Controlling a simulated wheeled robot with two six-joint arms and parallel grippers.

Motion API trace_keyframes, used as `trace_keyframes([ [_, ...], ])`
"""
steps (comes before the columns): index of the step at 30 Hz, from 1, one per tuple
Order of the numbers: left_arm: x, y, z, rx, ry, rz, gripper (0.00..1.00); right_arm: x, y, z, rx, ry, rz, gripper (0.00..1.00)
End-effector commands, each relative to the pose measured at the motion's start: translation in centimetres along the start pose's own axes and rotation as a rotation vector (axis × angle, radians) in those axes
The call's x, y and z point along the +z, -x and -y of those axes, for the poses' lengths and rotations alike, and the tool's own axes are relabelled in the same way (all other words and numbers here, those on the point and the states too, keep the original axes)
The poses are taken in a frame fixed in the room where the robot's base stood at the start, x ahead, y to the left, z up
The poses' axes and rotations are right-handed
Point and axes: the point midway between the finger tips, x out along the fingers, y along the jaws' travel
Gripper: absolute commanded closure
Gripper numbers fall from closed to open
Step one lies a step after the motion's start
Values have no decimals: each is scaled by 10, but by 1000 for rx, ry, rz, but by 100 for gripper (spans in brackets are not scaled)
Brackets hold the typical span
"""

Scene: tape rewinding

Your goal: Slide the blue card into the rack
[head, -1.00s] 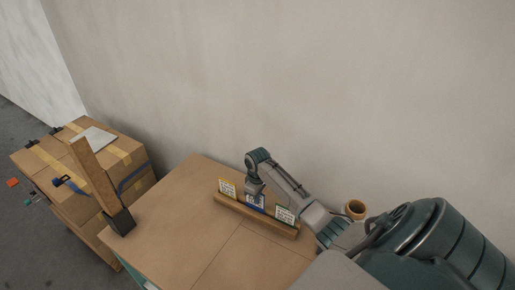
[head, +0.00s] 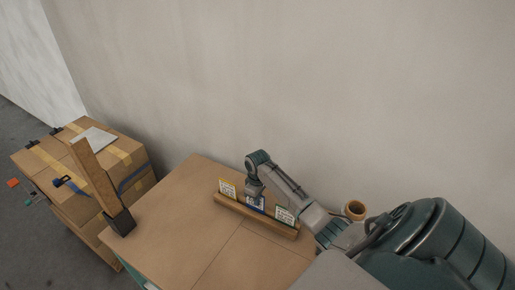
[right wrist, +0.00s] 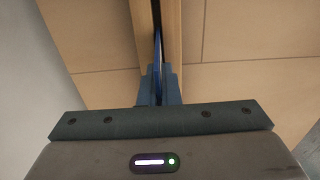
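The rack (head: 245,215) is a long wooden bar with a slot, lying on the table. The blue card (head: 256,204) stands upright at its middle, between a yellow-edged card (head: 227,188) and a green-edged card (head: 285,215). My right gripper (head: 254,194) is above the rack's middle, at the blue card's top. In the right wrist view the fingers (right wrist: 158,88) are close together on the blue card's thin edge (right wrist: 158,52), which lines up with the slot between the rack's rails (right wrist: 173,35). The card's lower edge is hidden. My left gripper is out of view.
A round brown container (head: 355,209) stands behind my right forearm. A wooden post with a black base (head: 97,180) rises at the table's left edge. Taped cardboard boxes (head: 125,155) stand further left. The table (head: 185,220) left of the rack is clear.

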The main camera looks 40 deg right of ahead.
Motion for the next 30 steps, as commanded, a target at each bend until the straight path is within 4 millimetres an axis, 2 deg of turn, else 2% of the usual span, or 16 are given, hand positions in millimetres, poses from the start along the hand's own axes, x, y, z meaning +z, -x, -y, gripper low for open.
trace_keyframes([
  [10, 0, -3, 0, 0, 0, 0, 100, 0, -7, 0, 0, 0, 0, 100],
  [12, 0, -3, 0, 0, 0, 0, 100, 0, -6, 0, 0, 0, 0, 83],
  [14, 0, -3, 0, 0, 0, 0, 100, 0, -6, 0, 0, 0, 0, 71],
  [20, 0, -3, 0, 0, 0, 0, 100, 0, -6, 0, 0, 0, 0, 71],
  [23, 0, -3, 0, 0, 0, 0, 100, 0, -6, 0, 0, 0, 0, 54],
  [30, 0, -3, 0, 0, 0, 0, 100, 0, -6, 0, 0, 0, 0, 53],
])
